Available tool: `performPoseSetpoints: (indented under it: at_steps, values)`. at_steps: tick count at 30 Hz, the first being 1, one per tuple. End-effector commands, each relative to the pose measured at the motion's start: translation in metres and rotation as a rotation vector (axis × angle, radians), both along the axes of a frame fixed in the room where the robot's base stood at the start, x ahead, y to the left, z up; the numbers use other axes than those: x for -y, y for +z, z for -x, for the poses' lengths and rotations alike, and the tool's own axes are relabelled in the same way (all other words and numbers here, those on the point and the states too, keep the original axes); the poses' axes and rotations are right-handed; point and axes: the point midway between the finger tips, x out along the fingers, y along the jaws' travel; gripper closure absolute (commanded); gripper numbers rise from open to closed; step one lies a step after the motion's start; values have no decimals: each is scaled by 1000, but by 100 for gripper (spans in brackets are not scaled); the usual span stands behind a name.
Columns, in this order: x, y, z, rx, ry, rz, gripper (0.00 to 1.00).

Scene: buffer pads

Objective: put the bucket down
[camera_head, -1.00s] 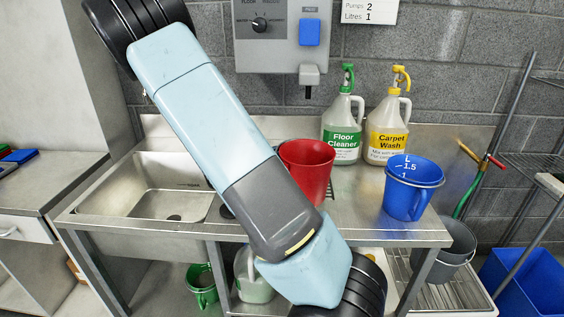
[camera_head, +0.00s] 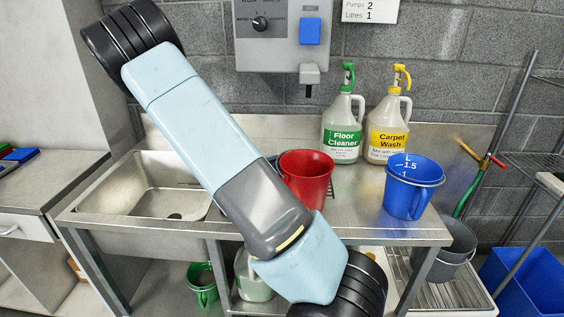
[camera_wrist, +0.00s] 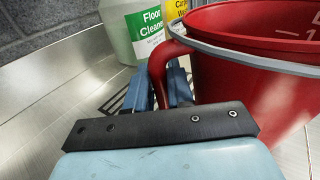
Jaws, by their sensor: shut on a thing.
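The red bucket (camera_head: 308,176) is upright over the steel bench, right of the sink, with its lower left hidden by my arm. I cannot tell whether its base touches the bench. In the wrist view the bucket (camera_wrist: 245,80) fills the right side, with a grey rim band and pale scale marks. My gripper (camera_wrist: 160,88) has its blue fingers shut on the bucket's red side handle. In the head view my arm hides most of the gripper.
The bench (camera_head: 350,215) has free steel around the bucket. Floor Cleaner (camera_head: 342,130) and Carpet Wash (camera_head: 387,130) jugs stand behind. A blue measuring bucket (camera_head: 410,190) stands to the right. The sink (camera_head: 165,190) is at left, and a dispenser (camera_head: 283,35) hangs above.

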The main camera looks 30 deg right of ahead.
Motion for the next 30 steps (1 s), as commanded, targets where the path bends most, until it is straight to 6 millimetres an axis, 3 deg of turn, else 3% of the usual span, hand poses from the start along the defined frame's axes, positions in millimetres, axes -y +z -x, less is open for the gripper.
performPoseSetpoints:
  at_steps: [6,7,15,23,27,30]
  values:
    - [0,-6,2,-8,0,1,100]
    - [0,-6,2,-8,0,1,76]
    - [-1,-8,2,-14,2,1,52]
    - [-1,-6,3,-15,2,0,52]
    - [-2,5,2,-10,3,-1,52]
    - [-18,6,1,-9,5,-1,52]
